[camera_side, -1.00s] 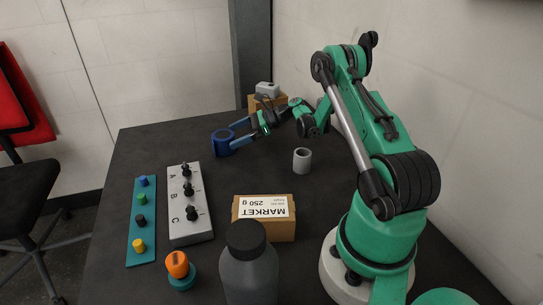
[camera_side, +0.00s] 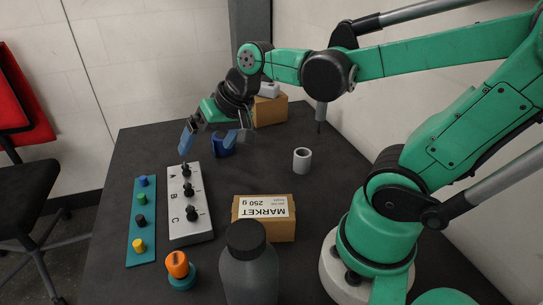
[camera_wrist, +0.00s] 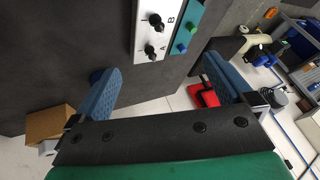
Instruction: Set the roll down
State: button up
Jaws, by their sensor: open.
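The roll is a dark blue cylinder (camera_side: 219,149), upright on the dark table toward the back, partly hidden by a finger in the side view. In the wrist view a small piece of the roll (camera_wrist: 96,74) shows behind the left finger. My gripper (camera_side: 206,146) is open, its blue fingers spread wide, with nothing between them. In the side view it is at and to the left of the roll, with one finger overlapping it; I cannot tell if they touch. The open gripper (camera_wrist: 160,88) shows in the wrist view over the table edge.
A switch box (camera_side: 177,218) marked A, B, C and a teal strip (camera_side: 134,224) with coloured knobs lie at left. A grey cup-like cylinder (camera_side: 302,160), MARKET box (camera_side: 254,226), dark bottle (camera_side: 247,272) and orange knob (camera_side: 177,264) stand nearer. A cardboard box (camera_side: 270,111) is behind.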

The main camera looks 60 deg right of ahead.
jog(key=s+n, duration=0.1)
jog(key=s+a+n, duration=0.1)
jog(key=n, duration=0.1)
jog(key=s+n+h, duration=0.1)
jog(key=n, duration=0.1)
jog(key=shift+a+f+t, duration=0.25)
jog(key=shift+t, duration=0.15)
jog(key=m+g+h, duration=0.2)
jog(key=m+g, duration=0.1)
jog(key=m, duration=0.2)
send_near(223, 135)
jog(key=w+a, duration=0.1)
jog(key=a, duration=0.3)
jog(key=shift+m+g, duration=0.7)
jog(key=shift+g, duration=0.1)
jog(key=d+f, duration=0.1)
jog(key=f, duration=0.1)
jog(key=w+d+f, duration=0.1)
jog(key=d, duration=0.1)
jog(key=w+d+f, duration=0.1)
jog(key=d+f, duration=0.1)
jog(key=shift+f, duration=0.3)
jog(key=shift+x, duration=2.9)
jog(key=shift+d, duration=0.1)
